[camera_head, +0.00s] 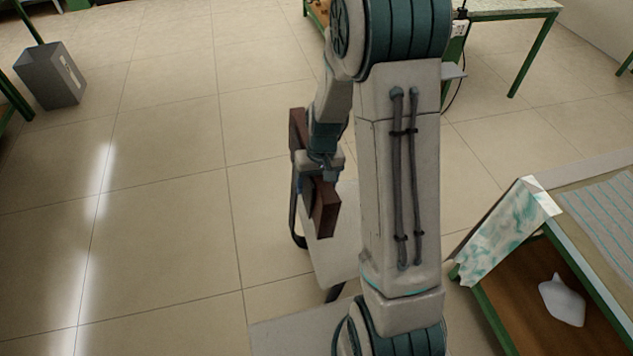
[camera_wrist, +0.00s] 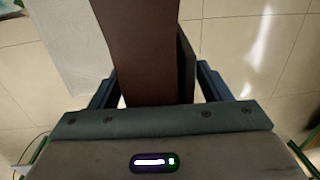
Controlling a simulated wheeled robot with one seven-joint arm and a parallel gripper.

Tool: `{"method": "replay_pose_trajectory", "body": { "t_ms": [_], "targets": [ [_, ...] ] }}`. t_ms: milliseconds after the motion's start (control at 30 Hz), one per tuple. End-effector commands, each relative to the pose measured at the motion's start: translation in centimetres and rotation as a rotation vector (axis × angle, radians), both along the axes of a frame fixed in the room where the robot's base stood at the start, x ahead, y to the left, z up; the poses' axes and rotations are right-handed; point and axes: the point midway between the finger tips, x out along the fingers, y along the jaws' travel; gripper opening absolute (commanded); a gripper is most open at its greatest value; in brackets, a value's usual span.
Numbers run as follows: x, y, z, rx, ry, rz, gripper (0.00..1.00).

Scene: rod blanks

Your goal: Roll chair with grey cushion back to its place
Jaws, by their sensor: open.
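A chair part-hidden behind my arm shows a dark brown wooden back (camera_head: 325,208), a black curved frame piece (camera_head: 296,215) and a flat pale grey surface (camera_head: 338,240) that looks like its cushion. My gripper (camera_head: 318,172) is at the brown back, with its jaws open. In the wrist view, the brown back (camera_wrist: 150,50) runs between the two blue fingers of my gripper (camera_wrist: 157,78), one on each side. Pale grey (camera_wrist: 75,50) shows left of it. Whether either finger touches the wood is unclear. The chair's lower parts are mostly hidden.
A grey bin (camera_head: 50,78) stands at upper left beside green legs. A green-legged table (camera_head: 505,8) is at the top right. A bench with a brown shelf (camera_head: 515,310) holding a white object (camera_head: 562,300) is at lower right. Tiled floor (camera_head: 170,180) on the left is clear.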

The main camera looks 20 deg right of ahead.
Motion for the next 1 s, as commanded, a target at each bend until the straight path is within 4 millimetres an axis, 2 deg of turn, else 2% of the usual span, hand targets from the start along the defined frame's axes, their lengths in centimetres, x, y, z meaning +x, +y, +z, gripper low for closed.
{"method": "replay_pose_trajectory", "body": {
  "t_ms": [333, 500, 600, 800, 1000],
  "targets": [
    [0.0, 0.0, -0.4, 0.000, 0.000, 0.000, 0.71],
    [0.0, 0.0, -0.4, 0.000, 0.000, 0.000, 0.24],
    [0.0, 0.0, -0.3, 0.000, 0.000, 0.000, 0.00],
    [-0.3, -0.1, -0.4, 0.000, 0.000, -0.001, 0.00],
    [-2.4, -1.1, -0.4, 0.000, 0.000, -0.008, 0.00]
  ]
}}
